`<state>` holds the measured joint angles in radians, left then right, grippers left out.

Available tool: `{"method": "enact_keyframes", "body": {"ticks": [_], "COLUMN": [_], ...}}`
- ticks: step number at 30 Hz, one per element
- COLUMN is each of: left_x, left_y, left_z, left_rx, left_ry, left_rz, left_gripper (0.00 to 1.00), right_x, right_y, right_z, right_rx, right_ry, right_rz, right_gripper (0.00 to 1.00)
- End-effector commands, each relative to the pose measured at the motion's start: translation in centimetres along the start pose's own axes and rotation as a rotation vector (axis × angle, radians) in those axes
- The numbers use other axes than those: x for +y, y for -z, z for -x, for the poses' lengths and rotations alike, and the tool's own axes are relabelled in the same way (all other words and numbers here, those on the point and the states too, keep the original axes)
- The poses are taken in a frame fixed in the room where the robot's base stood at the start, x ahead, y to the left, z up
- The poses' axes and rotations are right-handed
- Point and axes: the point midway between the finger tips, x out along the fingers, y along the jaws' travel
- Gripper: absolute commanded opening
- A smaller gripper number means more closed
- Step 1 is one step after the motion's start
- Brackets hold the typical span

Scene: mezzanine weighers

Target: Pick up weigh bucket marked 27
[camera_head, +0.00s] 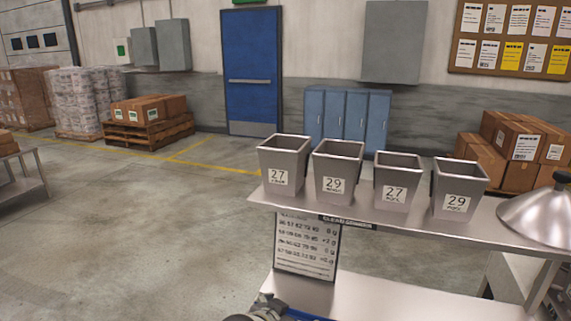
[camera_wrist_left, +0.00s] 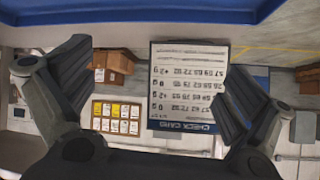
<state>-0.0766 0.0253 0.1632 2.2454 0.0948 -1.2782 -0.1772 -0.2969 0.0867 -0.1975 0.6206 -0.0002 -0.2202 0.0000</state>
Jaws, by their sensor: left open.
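Several tapered grey metal weigh buckets stand upright in a row on a steel table (camera_head: 470,232) in the head view. The leftmost bucket (camera_head: 283,160) is marked 27, and so is the third bucket (camera_head: 396,177). The second bucket (camera_head: 336,168) and the rightmost bucket (camera_head: 459,185) are marked 29. Smaller print under each number is too small to read. My left gripper (camera_wrist_left: 155,62) is open and empty in the left wrist view, with no bucket between its fingers. A dark part of my left arm shows at the head view's bottom edge, below the table top. My right gripper is out of view.
A check card (camera_head: 306,246) hangs below the table's front edge; it appears upside down in the left wrist view (camera_wrist_left: 187,85). A metal dome (camera_head: 537,217) sits at the table's right end. A lower shelf (camera_head: 385,301) runs underneath. Open floor lies left.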

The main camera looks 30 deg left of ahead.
Motion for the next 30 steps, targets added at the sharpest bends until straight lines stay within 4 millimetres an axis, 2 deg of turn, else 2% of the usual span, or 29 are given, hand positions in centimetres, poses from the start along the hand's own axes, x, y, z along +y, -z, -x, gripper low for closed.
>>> {"method": "enact_keyframes", "body": {"ticks": [1,3,6,10,12,15,18,30], "left_x": [-1.6,-4.0,-7.4,-10.8,-12.1,-13.2,-13.9,-15.0], "left_y": [4.0,9.1,15.5,20.9,22.8,24.4,25.3,28.3], "left_z": [0.4,1.5,3.9,7.1,8.5,9.8,10.1,6.5], "left_rx": [0.089,0.21,0.372,0.529,0.586,0.639,0.661,0.664], "left_ry": [0.023,0.057,0.103,0.152,0.171,0.188,0.196,0.197], "left_rz": [0.022,0.049,0.09,0.134,0.15,0.168,0.175,0.175], "left_gripper": [1.0,1.0,1.0,1.0,1.0,1.0,1.0,1.0], "right_x": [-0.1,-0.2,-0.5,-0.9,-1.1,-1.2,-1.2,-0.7], "right_y": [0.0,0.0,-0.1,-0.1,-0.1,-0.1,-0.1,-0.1], "right_z": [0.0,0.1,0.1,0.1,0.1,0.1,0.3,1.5], "right_rx": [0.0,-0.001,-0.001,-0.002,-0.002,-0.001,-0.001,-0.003], "right_ry": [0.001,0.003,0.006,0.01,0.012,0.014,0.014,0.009], "right_rz": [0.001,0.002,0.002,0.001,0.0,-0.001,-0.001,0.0], "right_gripper": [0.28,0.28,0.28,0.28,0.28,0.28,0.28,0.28]}}
